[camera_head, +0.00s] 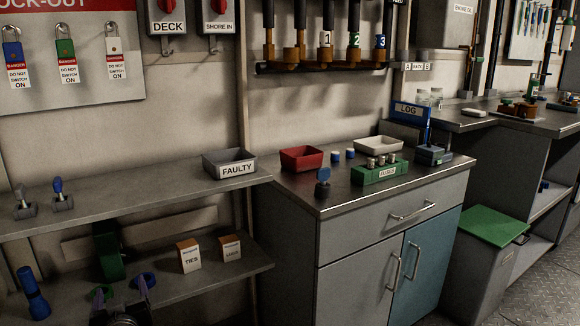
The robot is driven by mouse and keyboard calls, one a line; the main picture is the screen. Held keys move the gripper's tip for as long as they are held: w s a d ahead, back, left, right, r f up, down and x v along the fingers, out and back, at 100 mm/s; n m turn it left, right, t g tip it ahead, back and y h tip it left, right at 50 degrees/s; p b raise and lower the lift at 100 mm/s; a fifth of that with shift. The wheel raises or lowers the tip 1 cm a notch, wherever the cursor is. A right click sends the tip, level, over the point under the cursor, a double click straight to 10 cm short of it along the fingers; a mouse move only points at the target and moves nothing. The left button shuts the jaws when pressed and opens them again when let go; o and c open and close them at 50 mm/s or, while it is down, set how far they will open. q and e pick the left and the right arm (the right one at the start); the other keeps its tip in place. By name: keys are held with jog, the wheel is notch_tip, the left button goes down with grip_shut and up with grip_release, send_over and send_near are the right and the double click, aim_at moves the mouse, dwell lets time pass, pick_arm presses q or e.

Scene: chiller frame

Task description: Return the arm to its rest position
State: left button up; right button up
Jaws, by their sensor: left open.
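My left gripper (121,292) shows at the bottom left edge, in front of the lower grey shelf. Its two fingers are spread apart with nothing visible between them. Its dark body is partly cut off by the bottom of the view. A green upright object (109,250) stands behind it on the lower shelf. Small green and blue pieces show close to the fingertips; I cannot tell whether they touch. My right gripper is not in view.
The upper shelf (130,196) above the gripper carries a FAULTY bin (229,163). A blue torch-like object (34,292) and two small boxes, one marked TIES (189,257), stand on the lower shelf. A grey cabinet (350,250) with a cluttered top stands to the right.

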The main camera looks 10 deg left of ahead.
pick_arm(q)
jog(key=s+d+f+m+g+h, duration=0.15)
jog(key=d+f+h, duration=0.25)
jog(key=d+f, duration=0.6)
jog(key=s+d+f+m+g+h, duration=0.1)
jog(key=s+d+f+g+h, duration=0.15)
jog(key=d+f+h, duration=0.75)
jog(key=s+d+f+m+g+y, duration=0.1)
jog(key=s+d+f+g, duration=0.4)
jog(key=s+d+f, duration=0.45)
jog(key=s+d+f+m+g, duration=0.2)
jog(key=s+d+f+g, duration=0.3)
jog(key=s+f, duration=0.65)
jog(key=s+d+r+p, duration=0.1)
jog(key=r+p, duration=1.4)
jog(key=s+d+r+p, duration=0.1)
jog(key=s+r+p, duration=0.1)
jog(key=r+p, duration=1.3)
jog(key=shift+r+t, duration=0.35)
jog(key=shift+t, duration=0.05)
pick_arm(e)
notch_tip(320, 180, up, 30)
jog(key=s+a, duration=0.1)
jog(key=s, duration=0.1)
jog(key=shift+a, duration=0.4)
pick_arm(q)
jog(key=shift+d, duration=0.1)
